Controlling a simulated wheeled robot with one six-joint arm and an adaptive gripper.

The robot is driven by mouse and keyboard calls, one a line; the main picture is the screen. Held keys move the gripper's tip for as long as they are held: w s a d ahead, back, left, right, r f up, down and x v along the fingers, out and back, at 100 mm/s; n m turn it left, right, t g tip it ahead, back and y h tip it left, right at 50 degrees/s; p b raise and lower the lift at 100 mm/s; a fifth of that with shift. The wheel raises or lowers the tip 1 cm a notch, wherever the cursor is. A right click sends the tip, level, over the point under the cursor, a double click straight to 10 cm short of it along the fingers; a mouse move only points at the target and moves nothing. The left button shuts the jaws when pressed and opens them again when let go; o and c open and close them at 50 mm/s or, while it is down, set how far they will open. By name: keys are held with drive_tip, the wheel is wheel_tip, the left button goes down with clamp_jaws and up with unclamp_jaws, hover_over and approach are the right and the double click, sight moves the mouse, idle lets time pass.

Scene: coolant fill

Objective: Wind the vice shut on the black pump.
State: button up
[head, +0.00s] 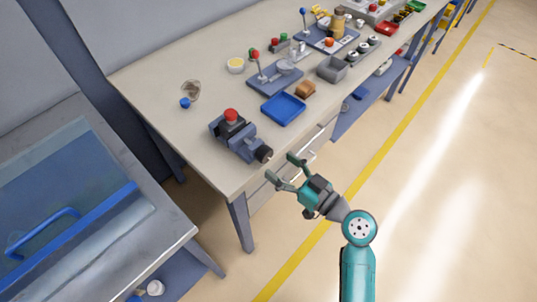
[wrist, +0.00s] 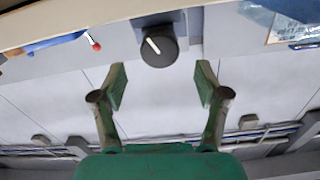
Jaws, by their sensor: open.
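The blue-grey vice (head: 236,138) stands near the front left corner of the bench. A black thing with a red top (head: 231,115) sits at its jaws; I take it for the pump, and cannot tell how tightly it is held. The vice's round black knob (head: 263,154) faces the bench's front edge. In the wrist view the knob (wrist: 159,46) shows a white line and lies ahead, between the lines of the fingers. My gripper (head: 282,170) is open and empty, just off the front edge, apart from the knob. Its green fingers (wrist: 160,88) are spread wide in the wrist view.
A blue tray (head: 283,109) lies right of the vice on the bench (head: 180,130). Behind it are a blue fixture (head: 275,77) and a grey bin (head: 332,69). A blue cap (head: 185,103) lies at the left. The floor in front is clear.

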sight(268, 156)
drive_tip(key=shift+x, duration=2.75)
drive_tip(key=c, duration=1.2)
